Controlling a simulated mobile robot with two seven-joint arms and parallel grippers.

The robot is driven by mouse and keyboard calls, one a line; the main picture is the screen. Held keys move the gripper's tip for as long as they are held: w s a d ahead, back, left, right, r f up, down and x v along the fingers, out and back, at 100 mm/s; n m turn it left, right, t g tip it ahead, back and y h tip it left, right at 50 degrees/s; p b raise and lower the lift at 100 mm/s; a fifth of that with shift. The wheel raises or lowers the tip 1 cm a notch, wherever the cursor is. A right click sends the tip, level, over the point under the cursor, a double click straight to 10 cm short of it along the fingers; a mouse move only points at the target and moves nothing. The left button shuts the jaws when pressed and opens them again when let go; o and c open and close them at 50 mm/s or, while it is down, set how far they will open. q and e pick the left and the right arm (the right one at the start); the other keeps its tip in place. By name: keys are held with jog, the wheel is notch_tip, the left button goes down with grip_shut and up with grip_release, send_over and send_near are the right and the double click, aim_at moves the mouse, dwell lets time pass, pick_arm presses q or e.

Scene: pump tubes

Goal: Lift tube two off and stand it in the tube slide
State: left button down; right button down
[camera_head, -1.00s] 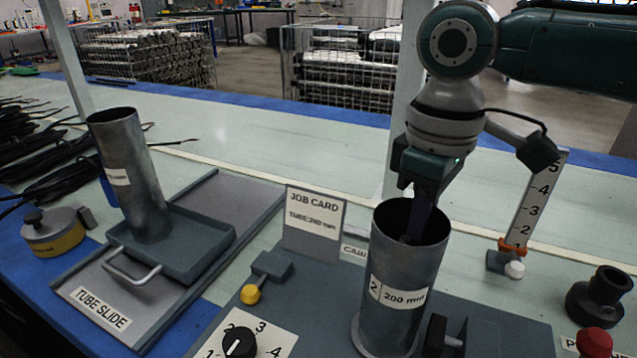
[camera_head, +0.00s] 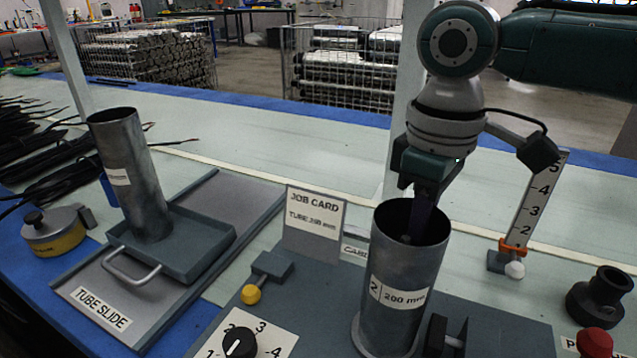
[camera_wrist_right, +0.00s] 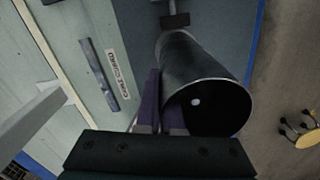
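Tube two (camera_head: 400,285), a grey metal tube labelled "2" and "200 mm", stands upright on the dark bench fixture. My right gripper (camera_head: 420,225) is at its open top. In the right wrist view the two purple fingers (camera_wrist_right: 158,110) sit close together over the rim of tube two (camera_wrist_right: 205,80), one inside and one outside, with the wall between them. They look shut on it; the contact is partly hidden. The tube slide (camera_head: 90,305) lies at the left, with a tray holding another, leaning-looking tube (camera_head: 135,185). My left gripper is not in view.
The job card (camera_head: 315,222) stands behind the fixture. A yellow-knobbed lever (camera_head: 251,294) and a dial (camera_head: 240,343) lie between the slide and tube two. A numbered scale (camera_head: 530,205), black fitting (camera_head: 600,295) and red button (camera_head: 594,342) are to the right.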

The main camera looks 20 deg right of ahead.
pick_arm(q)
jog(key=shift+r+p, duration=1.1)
pick_arm(e)
jog(key=shift+r, duration=0.6)
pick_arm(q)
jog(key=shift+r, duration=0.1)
pick_arm(e)
jog(key=shift+r, duration=0.1)
